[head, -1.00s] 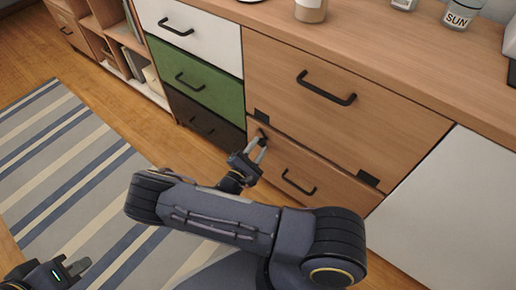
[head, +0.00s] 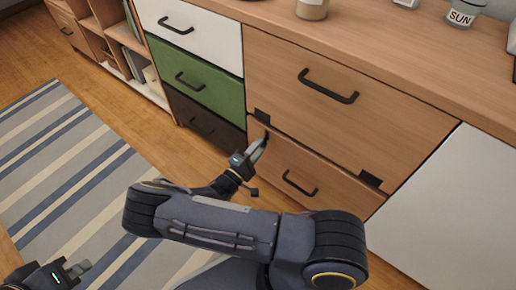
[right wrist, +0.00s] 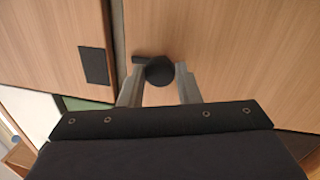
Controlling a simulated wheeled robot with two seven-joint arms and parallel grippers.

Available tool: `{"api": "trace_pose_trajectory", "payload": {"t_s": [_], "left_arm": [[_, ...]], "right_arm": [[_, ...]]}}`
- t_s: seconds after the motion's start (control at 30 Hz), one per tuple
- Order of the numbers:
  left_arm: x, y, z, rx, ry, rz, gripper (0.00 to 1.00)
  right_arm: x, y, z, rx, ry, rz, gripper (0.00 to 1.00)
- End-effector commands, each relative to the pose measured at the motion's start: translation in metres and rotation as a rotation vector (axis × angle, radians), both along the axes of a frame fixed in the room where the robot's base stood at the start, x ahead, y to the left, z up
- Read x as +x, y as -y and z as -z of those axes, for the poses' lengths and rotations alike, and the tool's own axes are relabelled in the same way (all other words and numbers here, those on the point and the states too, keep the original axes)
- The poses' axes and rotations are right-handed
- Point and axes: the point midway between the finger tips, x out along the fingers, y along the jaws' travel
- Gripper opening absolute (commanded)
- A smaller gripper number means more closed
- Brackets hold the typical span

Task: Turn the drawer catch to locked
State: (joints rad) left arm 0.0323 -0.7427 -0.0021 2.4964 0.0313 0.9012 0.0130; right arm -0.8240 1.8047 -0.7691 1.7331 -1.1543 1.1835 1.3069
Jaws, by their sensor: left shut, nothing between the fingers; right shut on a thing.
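The drawer catch (right wrist: 159,71) is a dark round knob with a short bar, on the wooden lower drawer front (head: 325,190). In the right wrist view the bar points left, toward the seam between the upper and lower fronts. I cannot tell whether it crosses the seam. My right gripper (head: 261,146) is shut on the catch, with one finger on each side of the knob in the right wrist view (right wrist: 158,80). In the head view the fingers mostly hide the catch. My left gripper (head: 82,268) is shut and empty at the lower left, over the rug.
The lower drawer has a black handle (head: 299,184); the upper front (head: 340,110) has a larger one. Black plates (head: 262,117) (head: 370,179) sit along the seam. Green (head: 215,90) and white drawers stand left. A jar (head: 312,9) stands on top. The striped rug (head: 60,170) is clear.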

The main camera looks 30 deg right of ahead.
Motion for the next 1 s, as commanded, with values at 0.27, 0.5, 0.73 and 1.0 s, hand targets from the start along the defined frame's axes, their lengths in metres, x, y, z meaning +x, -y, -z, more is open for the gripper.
{"api": "trace_pose_trajectory", "payload": {"t_s": [0.27,0.5,0.73,1.0], "left_arm": [[0.0,0.0,0.0004,0.0,0.0,0.0,0.0],[0.0,0.0,0.0004,0.0,0.0,0.0,0.0],[0.0,0.0,0.0004,0.0,0.0,0.0,0.0],[0.0,0.0,-0.0007,0.0,0.0,0.0,0.0]], "right_arm": [[0.0007,-0.0004,-0.0002,0.009,0.021,-0.002,0.07],[0.0006,-0.0004,-0.0003,0.008,0.02,-0.001,0.07],[0.0004,-0.0002,-0.0002,0.008,0.02,-0.001,0.51],[-0.0006,-0.0028,0.0,0.008,0.018,-0.001,0.51]]}}
